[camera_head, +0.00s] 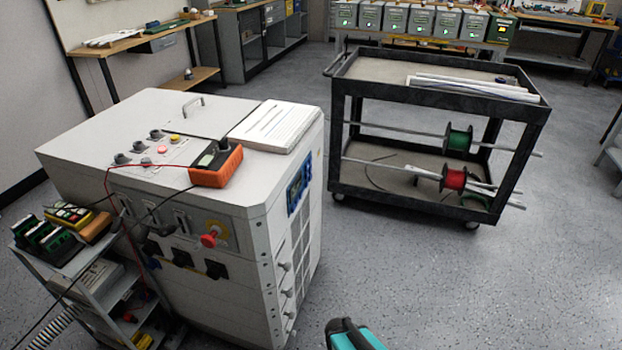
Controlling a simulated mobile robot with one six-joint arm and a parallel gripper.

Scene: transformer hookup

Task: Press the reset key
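A light grey cabinet (240,225) stands at the left. No label is readable, so I cannot tell which one is the reset key. A red knob on a yellow plate (210,238) sits on the front face, near several black switches (182,258). An orange handheld meter (216,166) with red and black leads lies on the cabinet top. My gripper is not in view; only a teal and black part of my arm shows at the bottom edge.
A small grey cart (95,285) with green and yellow devices stands against the cabinet's left front. A black trolley (340,150) with red and green spools stands at the right rear. Papers (272,125) lie on the cabinet top. The floor (480,290) at the right is clear.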

